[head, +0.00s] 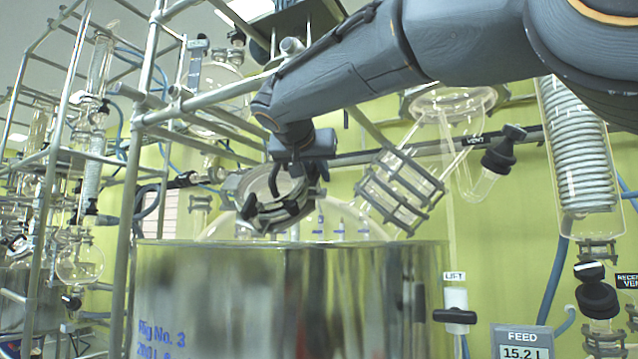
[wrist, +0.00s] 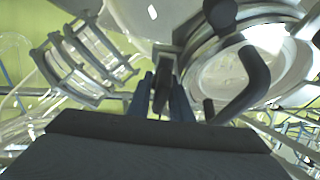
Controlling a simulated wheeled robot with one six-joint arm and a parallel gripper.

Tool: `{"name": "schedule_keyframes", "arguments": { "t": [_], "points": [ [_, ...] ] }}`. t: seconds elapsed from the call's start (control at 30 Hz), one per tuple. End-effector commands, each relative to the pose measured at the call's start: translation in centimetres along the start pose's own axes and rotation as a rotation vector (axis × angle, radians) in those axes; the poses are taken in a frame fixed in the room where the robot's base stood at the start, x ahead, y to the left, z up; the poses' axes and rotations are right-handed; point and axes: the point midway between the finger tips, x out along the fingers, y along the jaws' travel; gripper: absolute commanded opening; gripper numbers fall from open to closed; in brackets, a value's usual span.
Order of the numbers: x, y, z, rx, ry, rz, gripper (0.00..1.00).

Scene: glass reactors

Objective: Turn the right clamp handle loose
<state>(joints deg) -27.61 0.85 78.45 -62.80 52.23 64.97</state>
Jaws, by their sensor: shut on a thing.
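The clamp (head: 268,218) is a dark ring around the glass neck of the big reactor vessel, above the steel jacket. It also shows in the wrist view as a grey ring (wrist: 203,45). My gripper (head: 303,172) reaches down to the ring's upper right side. In the wrist view its two blue-grey fingers (wrist: 160,100) are shut on a dark upright clamp handle (wrist: 163,78). A second dark, bent handle (wrist: 248,88) lies across the ring to the right, apart from the fingers. The handle in my grip is mostly hidden in the head view.
A glass side neck with metal flange clamps (head: 400,190) stands close right of the clamp. The steel jacket (head: 290,290) lies below. Metal frame bars (head: 205,92) cross at left. A coil condenser (head: 580,150) hangs at right.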

Motion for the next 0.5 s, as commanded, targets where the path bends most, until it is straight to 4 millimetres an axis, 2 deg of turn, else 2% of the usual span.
{"name": "schedule_keyframes", "arguments": {
  "t": [0.5],
  "points": [
    [0.05, -0.25, 0.12, -0.095, -0.003, -0.045, 0.00]
  ]
}}
